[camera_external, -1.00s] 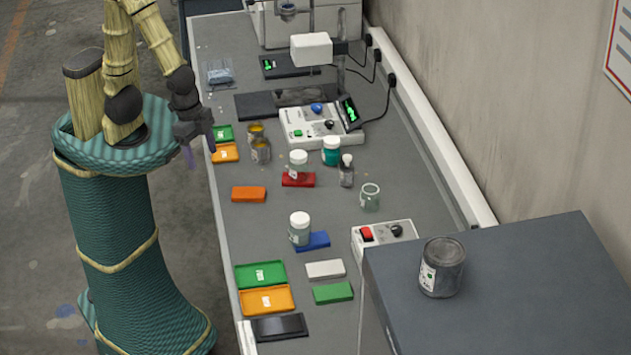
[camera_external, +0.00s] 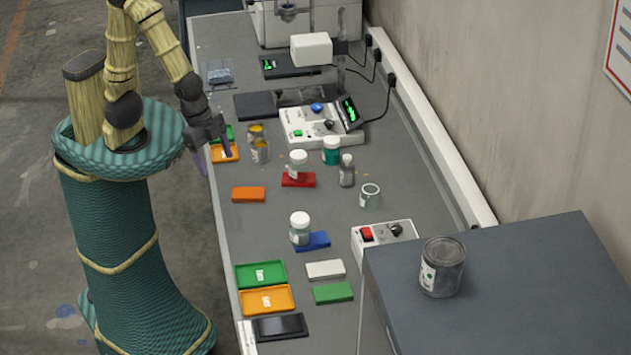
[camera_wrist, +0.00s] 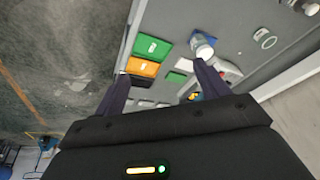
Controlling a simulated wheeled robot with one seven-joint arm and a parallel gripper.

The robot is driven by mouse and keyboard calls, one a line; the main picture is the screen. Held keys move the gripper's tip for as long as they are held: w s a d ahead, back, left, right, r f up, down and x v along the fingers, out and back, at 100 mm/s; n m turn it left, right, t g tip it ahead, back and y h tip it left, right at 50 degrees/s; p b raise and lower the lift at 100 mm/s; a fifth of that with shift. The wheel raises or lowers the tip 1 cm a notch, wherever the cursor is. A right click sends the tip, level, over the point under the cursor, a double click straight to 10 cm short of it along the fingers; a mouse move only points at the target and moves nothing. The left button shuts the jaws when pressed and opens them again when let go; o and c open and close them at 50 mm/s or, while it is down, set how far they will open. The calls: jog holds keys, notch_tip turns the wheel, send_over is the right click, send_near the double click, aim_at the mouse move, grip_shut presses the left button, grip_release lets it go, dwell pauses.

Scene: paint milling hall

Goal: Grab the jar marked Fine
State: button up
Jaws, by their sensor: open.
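No jar label is readable, so I cannot tell which is marked Fine. One white-capped jar (camera_external: 297,165) stands at the red block. Another white-capped jar (camera_external: 300,230) stands beside the blue block; a pale jar (camera_wrist: 202,47) shows past the right fingertip in the wrist view. A teal jar with a white cap (camera_external: 331,151) stands farther back. An open clear jar (camera_external: 370,196) is to the right. My gripper (camera_external: 214,152) is open and empty over the bench's left edge, left of the jars; its spread fingers (camera_wrist: 161,70) show in the wrist view.
A grey bottle (camera_external: 347,171) stands among the jars. Low colored blocks and trays lie nearer. A large can (camera_external: 442,268) stands on the grey cabinet (camera_external: 520,290).

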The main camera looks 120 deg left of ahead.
jog(key=w+a+f+m+t+y+b, duration=0.2)
jog(key=w+a+f+m+t+b, duration=0.15)
jog(key=w+a+f+b, duration=0.35)
jog(key=m+t+y+b, duration=0.4)
jog(key=m+t+b, duration=0.2)
jog(key=m+b, duration=0.8)
send_near(370, 196)
jog(key=a+m+t+b, duration=0.1)
jog(key=m, duration=0.2)
jog(key=a+f+m+t+b, duration=0.1)
jog(key=m+b, duration=0.1)
jog(key=m, duration=0.2)
jog(key=a+f+m+t+b, duration=0.1)
jog(key=m+b, duration=0.1)
jog(key=m, duration=0.1)
jog(key=shift+w+a+f+m+y, duration=0.1)
jog(key=shift+w+f+m+y, duration=0.1)
jog(key=shift+m+y, duration=0.1)
jog(key=shift+a+m+t+b, duration=0.3)
jog(key=shift+m+b, duration=0.15)
jog(key=shift+m, duration=0.5)
jog(key=shift+r, duration=0.1)
jog(key=shift+w+a, duration=0.15)
jog(key=shift+w, duration=0.2)
jog(key=shift+w+a+p, duration=0.25)
jog(key=shift+w+p, duration=0.05)
jog(key=shift+w, duration=0.4)
